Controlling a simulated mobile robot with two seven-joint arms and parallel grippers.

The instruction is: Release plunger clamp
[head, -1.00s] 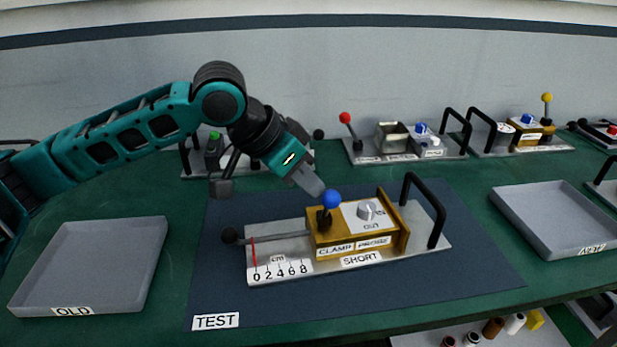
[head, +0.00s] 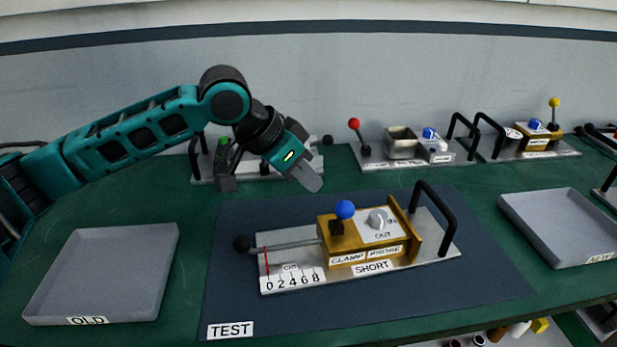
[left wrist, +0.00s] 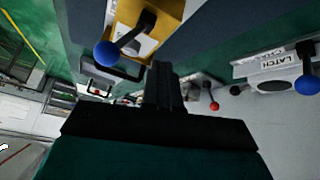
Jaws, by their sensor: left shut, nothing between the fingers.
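The brass plunger unit (head: 330,248), labelled CLAMP and SHORT, sits on a metal base plate on the dark TEST mat (head: 270,330). Its blue-balled clamp lever (head: 344,209) stands up at the block's left top. The plunger rod (head: 290,244) with a black ball end runs out left over a cm scale. My left gripper (head: 311,182) is shut and empty, above and left of the blue ball, apart from it. In the left wrist view a blue ball lever (left wrist: 107,53) on a brass block shows left of my dark finger (left wrist: 160,85). My right gripper is not seen.
A grey OLD tray (head: 100,275) lies left and a NEW tray (head: 560,225) right, both empty. A black handle (head: 445,220) rises at the unit's right end. Other fixtures, one with a red ball lever (head: 354,124), stand along the back. The mat's front is clear.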

